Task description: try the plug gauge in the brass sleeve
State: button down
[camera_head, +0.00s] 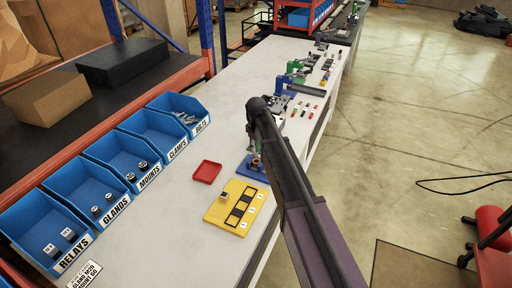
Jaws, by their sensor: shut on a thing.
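My gripper (252,142) points down beside my dark arm, over the right side of the white bench. It is shut on the plug gauge, which is too small and too covered to make out clearly. Below it, a small brass-coloured piece, the brass sleeve (256,161), stands on a blue base (246,171). The gripper is right above the sleeve. I cannot tell whether the gauge is in the sleeve's bore or just over it. My arm hides the right part of the blue base.
Labelled blue bins (95,192) line the left side. Green fixtures (295,66) stand farther back. The bench middle (222,110) is clear.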

aim_at(256, 156)
jog(key=shift+f+b, duration=0.65)
jog(key=shift+f, duration=0.25)
jog(key=shift+f+b, duration=1.4)
dwell(2.5)
jog(key=shift+r+p, duration=2.5)
dwell(0.8)
